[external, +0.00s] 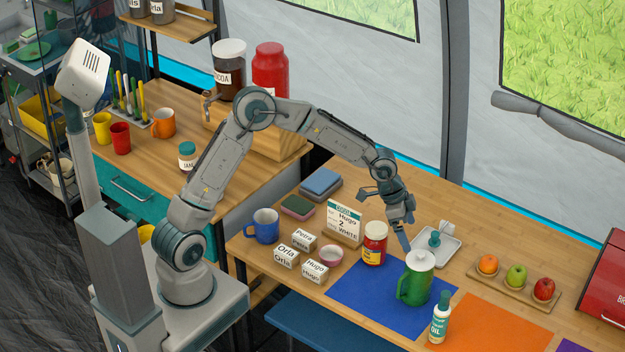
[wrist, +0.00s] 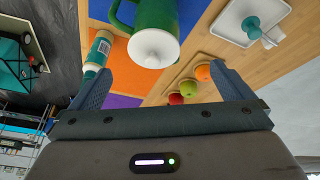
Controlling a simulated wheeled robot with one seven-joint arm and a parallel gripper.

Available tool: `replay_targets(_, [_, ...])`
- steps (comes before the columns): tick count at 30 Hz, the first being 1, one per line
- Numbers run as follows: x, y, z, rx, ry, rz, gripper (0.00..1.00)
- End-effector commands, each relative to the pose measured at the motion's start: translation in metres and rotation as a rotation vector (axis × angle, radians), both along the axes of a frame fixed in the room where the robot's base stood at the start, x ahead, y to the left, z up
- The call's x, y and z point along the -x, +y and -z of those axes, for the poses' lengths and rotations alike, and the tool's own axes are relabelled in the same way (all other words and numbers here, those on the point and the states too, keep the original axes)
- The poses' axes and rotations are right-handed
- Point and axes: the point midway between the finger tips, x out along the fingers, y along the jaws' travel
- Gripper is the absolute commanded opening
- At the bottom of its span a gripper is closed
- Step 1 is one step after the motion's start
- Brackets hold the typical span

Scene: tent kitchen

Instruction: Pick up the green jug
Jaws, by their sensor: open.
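The green jug (external: 415,281) stands upright on the blue mat (external: 357,289), with a white lid on top. In the wrist view the jug (wrist: 157,22) shows at the top, its white lid toward the camera and its handle to the left. My gripper (external: 405,232) is open and empty, above and just behind the jug in the external view. In the wrist view its two fingers (wrist: 160,88) are spread wide, and the jug lies beyond the fingertips, apart from them.
A white tray (external: 447,252) with a teal-topped item lies behind. A wooden fruit tray (external: 514,293) is to the right. The orange mat (external: 490,330) is mostly clear.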

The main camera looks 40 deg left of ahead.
Motion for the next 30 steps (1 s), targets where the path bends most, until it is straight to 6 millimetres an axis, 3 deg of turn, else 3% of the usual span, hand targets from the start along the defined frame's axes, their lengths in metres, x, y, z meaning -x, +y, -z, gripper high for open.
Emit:
replay_targets(3, [-0.001,-0.010,0.024,-0.002,0.005,0.003,1.00])
replay_targets(9, [-0.005,-0.021,0.053,-0.002,0.002,0.002,1.00])
replay_targets(17, [-0.005,-0.028,0.070,-0.004,0.001,0.001,1.00])
replay_targets(25, [-0.004,-0.041,0.104,-0.002,0.002,0.001,1.00])
replay_targets(30, [-0.005,-0.044,0.111,-0.002,-0.002,0.000,1.00])
